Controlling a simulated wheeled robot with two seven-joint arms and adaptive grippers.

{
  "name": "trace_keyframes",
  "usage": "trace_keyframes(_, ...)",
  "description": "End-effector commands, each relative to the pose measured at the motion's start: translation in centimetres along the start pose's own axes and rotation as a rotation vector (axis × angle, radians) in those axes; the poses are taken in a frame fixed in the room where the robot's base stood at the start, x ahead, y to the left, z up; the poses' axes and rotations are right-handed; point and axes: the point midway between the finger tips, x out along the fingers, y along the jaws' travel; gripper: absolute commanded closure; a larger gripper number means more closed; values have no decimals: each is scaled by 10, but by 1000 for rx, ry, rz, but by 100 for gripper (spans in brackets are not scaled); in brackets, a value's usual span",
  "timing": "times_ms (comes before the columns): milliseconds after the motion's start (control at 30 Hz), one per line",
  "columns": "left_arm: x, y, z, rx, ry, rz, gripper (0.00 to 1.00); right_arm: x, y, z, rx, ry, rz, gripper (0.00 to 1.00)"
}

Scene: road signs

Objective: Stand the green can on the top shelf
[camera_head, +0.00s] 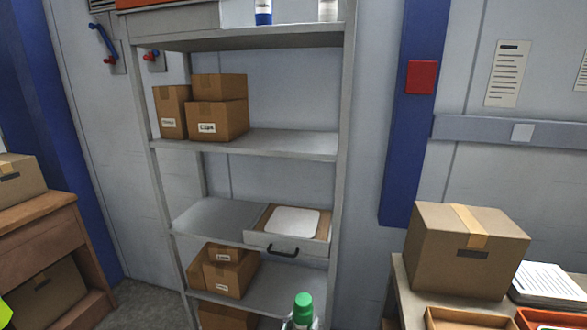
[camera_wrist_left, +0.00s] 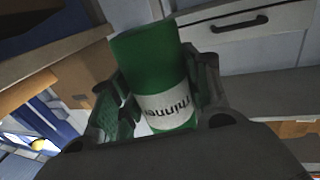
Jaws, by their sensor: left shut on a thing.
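The green can (camera_head: 303,305) shows at the bottom edge of the head view, its green top upright in front of the shelf unit. In the left wrist view the can (camera_wrist_left: 150,58) is green with a white label reading "Thinner". My left gripper (camera_wrist_left: 160,95) is shut on it, one finger on each side; in the head view only a little of the gripper (camera_head: 302,324) shows. The top shelf (camera_head: 240,39) of the grey unit is high in the head view, far above the can. My right gripper is not in view.
A blue-and-white container (camera_head: 263,12) and a pale container (camera_head: 328,10) stand on the top shelf, with an orange-red item (camera_head: 145,3) at its left. Cardboard boxes (camera_head: 220,120) fill the left of the shelf below. A table with a large box (camera_head: 465,250) stands right.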

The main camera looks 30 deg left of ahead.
Motion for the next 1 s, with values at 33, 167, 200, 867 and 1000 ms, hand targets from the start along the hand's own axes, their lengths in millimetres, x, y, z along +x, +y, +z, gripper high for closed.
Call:
trace_keyframes(33, 0, 0, -10, 1, 3, -1, 91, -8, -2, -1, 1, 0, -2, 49)
trace_keyframes(167, 0, 0, -20, 0, 4, -1, 91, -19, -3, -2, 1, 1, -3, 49)
trace_keyframes(200, 0, 0, -24, 1, 5, -1, 91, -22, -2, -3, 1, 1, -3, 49)
trace_keyframes(867, 1, 0, -39, 1, 11, 1, 91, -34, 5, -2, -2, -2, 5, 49)
trace_keyframes(1000, 3, -1, -46, 2, 9, 5, 91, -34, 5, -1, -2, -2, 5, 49)
